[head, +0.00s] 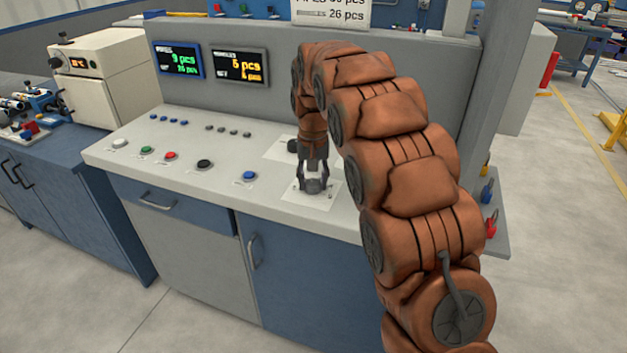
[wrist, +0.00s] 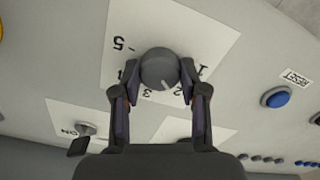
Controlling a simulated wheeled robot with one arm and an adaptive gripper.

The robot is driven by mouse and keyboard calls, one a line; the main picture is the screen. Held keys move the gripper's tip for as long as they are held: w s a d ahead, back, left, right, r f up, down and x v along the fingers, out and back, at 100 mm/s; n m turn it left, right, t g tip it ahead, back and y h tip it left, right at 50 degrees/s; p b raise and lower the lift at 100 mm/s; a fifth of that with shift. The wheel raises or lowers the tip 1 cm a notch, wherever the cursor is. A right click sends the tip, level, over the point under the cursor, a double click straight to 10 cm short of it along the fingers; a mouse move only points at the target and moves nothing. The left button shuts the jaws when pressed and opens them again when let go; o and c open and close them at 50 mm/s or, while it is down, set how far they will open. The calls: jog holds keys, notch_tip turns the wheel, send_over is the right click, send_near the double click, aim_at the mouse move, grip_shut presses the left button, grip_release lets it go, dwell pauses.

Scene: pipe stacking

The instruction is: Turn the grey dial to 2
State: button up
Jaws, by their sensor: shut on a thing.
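The grey dial (wrist: 158,66) sits on a white card (wrist: 195,33) with numbers around it, which appear upside down in the wrist view. A pale pointer line on the dial's near edge points toward the lower right, at about the 2. The 5 shows at upper left, the 3 lies left of the pointer, and the 1 is at the right, partly behind a finger. My gripper (wrist: 160,72) is shut on the dial, one finger on each side. In the head view my gripper (head: 313,185) points down over the card and mostly hides the dial.
A black knob (head: 292,146) on another card stands just behind my gripper; an ON label shows near a switch (wrist: 86,129) in the wrist view. A blue button (head: 249,175) and a black button (head: 204,164) lie to the left. Two displays (head: 240,66) stand behind.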

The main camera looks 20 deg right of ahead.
aim_at(313, 183)
jog(key=o, duration=1.1)
jog(key=shift+o, duration=0.2)
notch_tip(313, 183, up, 12)
dwell(0.3)
jog(key=shift+s, duration=0.1)
